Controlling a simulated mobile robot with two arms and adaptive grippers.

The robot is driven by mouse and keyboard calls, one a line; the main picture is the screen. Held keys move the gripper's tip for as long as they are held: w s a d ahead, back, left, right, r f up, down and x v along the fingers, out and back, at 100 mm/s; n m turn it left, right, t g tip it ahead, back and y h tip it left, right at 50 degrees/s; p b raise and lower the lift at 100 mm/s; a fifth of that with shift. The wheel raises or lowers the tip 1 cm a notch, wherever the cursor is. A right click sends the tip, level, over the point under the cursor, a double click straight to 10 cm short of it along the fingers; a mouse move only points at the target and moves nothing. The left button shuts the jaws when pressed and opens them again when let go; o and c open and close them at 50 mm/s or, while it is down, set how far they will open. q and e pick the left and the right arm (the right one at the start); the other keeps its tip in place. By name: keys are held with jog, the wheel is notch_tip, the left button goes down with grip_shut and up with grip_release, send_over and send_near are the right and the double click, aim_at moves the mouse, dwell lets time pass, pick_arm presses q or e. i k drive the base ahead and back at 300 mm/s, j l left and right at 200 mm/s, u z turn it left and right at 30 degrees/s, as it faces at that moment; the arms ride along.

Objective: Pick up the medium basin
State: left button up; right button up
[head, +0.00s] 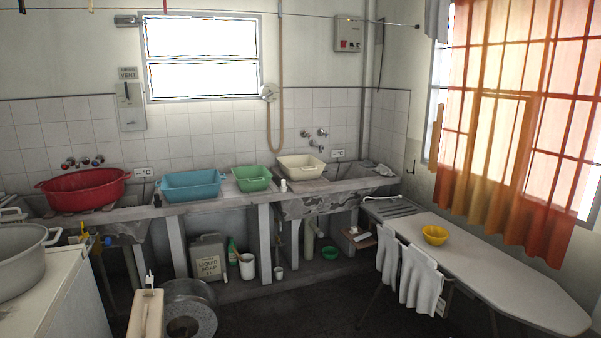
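Several basins stand in a row along the concrete washtub counter. The large red basin (84,188) is at the left. A blue rectangular basin (191,185), mid-sized in the row, is right of it. A smaller green basin (252,178) comes after it, then a cream basin (301,166) near the wall taps. None is labelled, so I cannot be sure which is called medium; the blue one fits by size. All sit upright, with nothing holding them. Neither of my grippers shows in the head view.
An ironing board (494,278) with a yellow bowl (435,235) and hanging cloths stands at the right. A metal drum (190,312) and a beige object (146,313) stand at the bottom left. Dark floor (290,316) is open in the middle.

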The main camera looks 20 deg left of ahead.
aim_at(295, 167)
jog(key=i+j+u, duration=0.15)
jog(key=i, duration=0.75)
